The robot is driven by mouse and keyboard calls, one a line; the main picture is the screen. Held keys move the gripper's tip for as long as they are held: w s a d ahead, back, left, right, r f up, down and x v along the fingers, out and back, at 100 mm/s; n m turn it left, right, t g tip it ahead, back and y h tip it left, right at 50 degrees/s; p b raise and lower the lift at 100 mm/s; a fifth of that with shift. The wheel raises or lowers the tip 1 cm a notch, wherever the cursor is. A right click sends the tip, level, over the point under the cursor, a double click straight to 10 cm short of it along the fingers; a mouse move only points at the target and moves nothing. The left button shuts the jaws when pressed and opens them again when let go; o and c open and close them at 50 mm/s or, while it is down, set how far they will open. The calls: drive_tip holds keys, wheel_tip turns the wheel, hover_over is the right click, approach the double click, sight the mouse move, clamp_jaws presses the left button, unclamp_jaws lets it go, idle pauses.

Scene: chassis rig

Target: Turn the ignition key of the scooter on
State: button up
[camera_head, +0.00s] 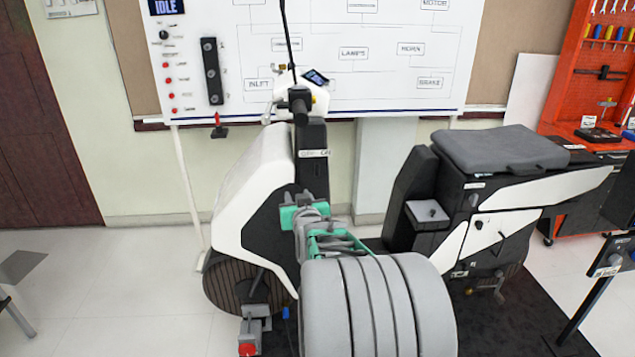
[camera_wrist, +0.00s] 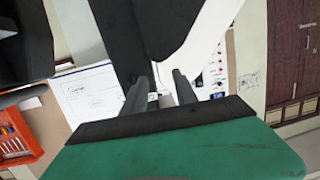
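The scooter (camera_head: 252,192) stands in front of the white board, with its white front shield and dark steering column (camera_head: 314,180) at the centre of the head view. A small label with letters like "ON" (camera_head: 313,153) sits on the column. I cannot make out the ignition key in either view. My gripper (camera_wrist: 161,78) shows two dark fingers with a gap between them in the wrist view, and no object is clearly held. Dark and white scooter panels (camera_wrist: 120,35) lie just beyond the fingertips. In the head view my arm reaches to the column below the label and hides part of it.
The scooter's grey seat (camera_head: 497,149) is to the right. The handlebar grip (camera_head: 299,100) and a thin upright stalk rise above the column. The wiring board (camera_head: 345,70) stands behind. A red tool rack (camera_head: 598,60) is at far right. Floor at left is mostly clear.

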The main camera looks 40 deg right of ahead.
sight(317, 170)
drive_tip(key=s+d+r+m+h, duration=0.1)
drive_tip(key=s+d+h, duration=0.15)
drive_tip(key=d, duration=0.35)
drive_tip(key=shift+t+h, duration=0.25)
drive_tip(key=shift+t, duration=0.15)
drive_tip(key=x, duration=0.5)
drive_tip(key=p+x, duration=0.1)
drive_tip(key=x, duration=0.2)
drive_tip(key=shift+w+r, duration=0.3)
drive_tip(key=shift+r, duration=0.05)
clamp_jaws()
